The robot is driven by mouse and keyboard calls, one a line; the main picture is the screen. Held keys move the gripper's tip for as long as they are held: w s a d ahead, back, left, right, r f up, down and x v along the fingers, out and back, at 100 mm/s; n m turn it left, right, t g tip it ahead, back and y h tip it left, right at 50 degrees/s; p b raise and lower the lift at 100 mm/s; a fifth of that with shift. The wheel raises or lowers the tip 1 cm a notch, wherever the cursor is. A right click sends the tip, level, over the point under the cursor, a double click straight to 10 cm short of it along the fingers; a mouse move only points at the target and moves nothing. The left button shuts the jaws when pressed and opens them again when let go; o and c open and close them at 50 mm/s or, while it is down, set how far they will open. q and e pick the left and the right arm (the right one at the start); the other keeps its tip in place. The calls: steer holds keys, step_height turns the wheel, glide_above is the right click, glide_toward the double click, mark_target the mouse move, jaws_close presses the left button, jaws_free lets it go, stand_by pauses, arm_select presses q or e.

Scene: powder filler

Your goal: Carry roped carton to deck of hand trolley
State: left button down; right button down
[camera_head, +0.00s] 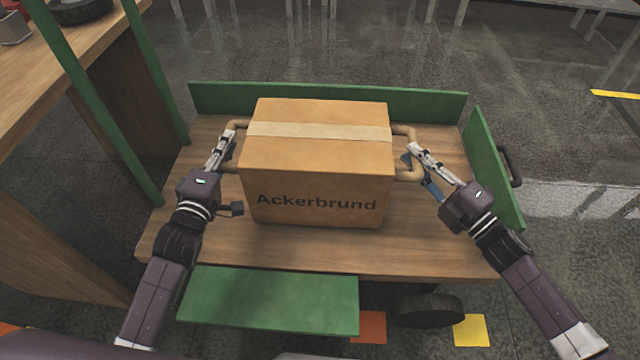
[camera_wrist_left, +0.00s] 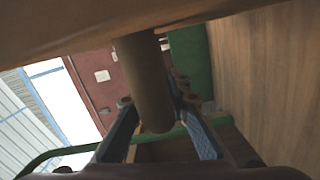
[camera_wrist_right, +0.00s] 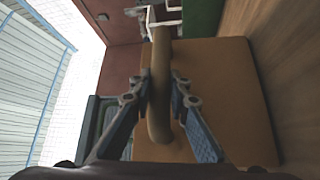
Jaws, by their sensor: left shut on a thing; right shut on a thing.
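The carton (camera_head: 318,165), brown with a pale tape strip and the word "Ackerbrund", is at the wooden deck (camera_head: 420,240) of the green-sided hand trolley. It looks level; I cannot tell whether its bottom touches the deck. Rope handles stick out of its left and right sides. My left gripper (camera_head: 229,146) is shut on the left handle, which also shows in the left wrist view (camera_wrist_left: 146,85). My right gripper (camera_head: 412,158) is shut on the right handle, seen in the right wrist view (camera_wrist_right: 160,90) with the carton side behind it.
Green boards edge the deck at the back (camera_head: 330,100) and right (camera_head: 492,165). A green panel (camera_head: 270,300) lies at the near side, beside a dark wheel (camera_head: 428,308). A wooden table (camera_head: 30,75) stands close on the left. Bare deck shows around the carton.

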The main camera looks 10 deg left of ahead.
arm_select(q)
steer(key=shift+r+b, duration=0.15)
steer(key=shift+b, duration=0.15)
steer(key=c, duration=1.8)
jaws_free()
steer(key=shift+s+f, duration=0.1)
steer(key=shift+f, duration=0.2)
arm_select(e)
steer(key=c, duration=1.8)
jaws_free()
steer(key=shift+s+f, duration=0.1)
steer(key=shift+f, duration=0.1)
arm_select(q)
steer(key=shift+s+a+r, duration=0.1)
steer(key=shift+s+a, duration=0.1)
steer(key=shift+s, duration=2.8)
steer(key=shift+s+a, duration=0.2)
steer(key=shift+s, duration=2.8)
arm_select(e)
steer(key=shift+v, duration=3.75)
arm_select(q)
steer(key=shift+s, duration=0.1)
arm_select(e)
steer(key=shift+s, duration=0.15)
